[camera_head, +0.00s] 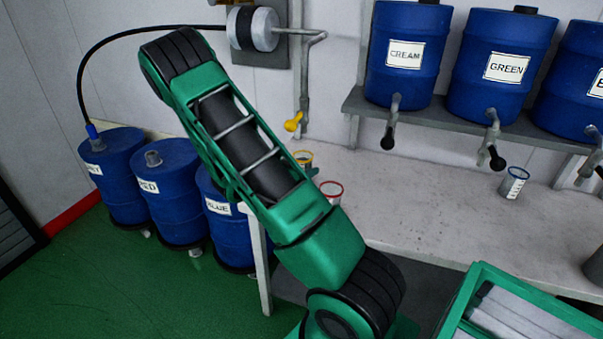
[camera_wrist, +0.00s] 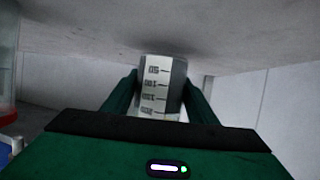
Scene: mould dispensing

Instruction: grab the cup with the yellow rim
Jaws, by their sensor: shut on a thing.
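The cup with the yellow rim (camera_head: 304,157) stands on the bench near the wall, under the yellow-handled tap. My arm partly hides it in the head view. In the wrist view, which looks upside down, a pale graduated cup (camera_wrist: 156,88) sits between the two green fingers of my gripper (camera_wrist: 160,96). The gripper is shut on its sides. The cup's base is at or close to the bench top. Its rim is hidden in the wrist view, but its place fits the yellow-rimmed cup.
A red-rimmed cup (camera_head: 331,190) stands close by; a red edge shows at the wrist view's left (camera_wrist: 8,117). A blue-rimmed cup (camera_head: 514,183) stands further right. The yellow tap (camera_head: 293,122) hangs above. Blue drums (camera_head: 406,58) stand on a shelf. The bench (camera_head: 420,190) between is clear.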

